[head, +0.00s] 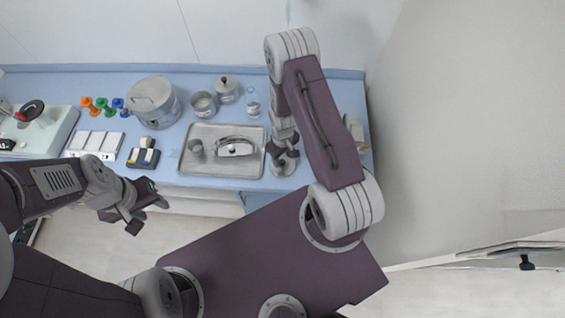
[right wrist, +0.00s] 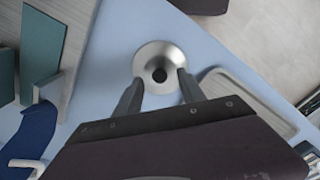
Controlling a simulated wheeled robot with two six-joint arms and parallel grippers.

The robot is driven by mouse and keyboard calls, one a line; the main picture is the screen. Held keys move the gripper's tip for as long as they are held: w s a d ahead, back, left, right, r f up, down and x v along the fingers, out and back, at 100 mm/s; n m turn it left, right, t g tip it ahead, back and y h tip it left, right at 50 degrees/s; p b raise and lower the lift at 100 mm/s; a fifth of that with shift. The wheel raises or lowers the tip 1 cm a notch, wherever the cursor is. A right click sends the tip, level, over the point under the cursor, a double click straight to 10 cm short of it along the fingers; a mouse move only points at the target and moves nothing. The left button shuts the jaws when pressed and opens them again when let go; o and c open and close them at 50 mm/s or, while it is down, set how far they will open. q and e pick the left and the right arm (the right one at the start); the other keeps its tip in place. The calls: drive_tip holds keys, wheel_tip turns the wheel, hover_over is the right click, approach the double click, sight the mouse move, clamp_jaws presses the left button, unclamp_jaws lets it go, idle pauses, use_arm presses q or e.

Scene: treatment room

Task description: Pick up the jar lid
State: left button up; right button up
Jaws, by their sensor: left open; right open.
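The jar lid (right wrist: 151,57) is a round, shiny metal disc with a dark knob at its centre. It lies on the blue counter in the right wrist view. My right gripper (right wrist: 161,79) is open, its two fingers pointing at the lid, one on each side of the knob; I cannot tell whether they touch it. In the head view my right gripper (head: 283,158) is over the counter, right of the metal tray, and mostly hides the lid. My left gripper (head: 148,215) is open and empty in front of the counter's edge.
A metal tray (head: 186,168) holds a small cup (head: 196,148) and a kidney-shaped dish (head: 234,149). Behind it stand a large pot (head: 152,98), an open metal jar (head: 203,104), a knobbed jar (head: 227,90) and a clear bottle (head: 252,104). Boxes stand close to my right gripper.

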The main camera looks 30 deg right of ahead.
drive_tip(key=shift+f, duration=0.7)
drive_tip(key=shift+w+f, duration=0.15)
drive_tip(key=shift+f, duration=0.35)
drive_tip(key=shift+r, duration=0.1)
clamp_jaws()
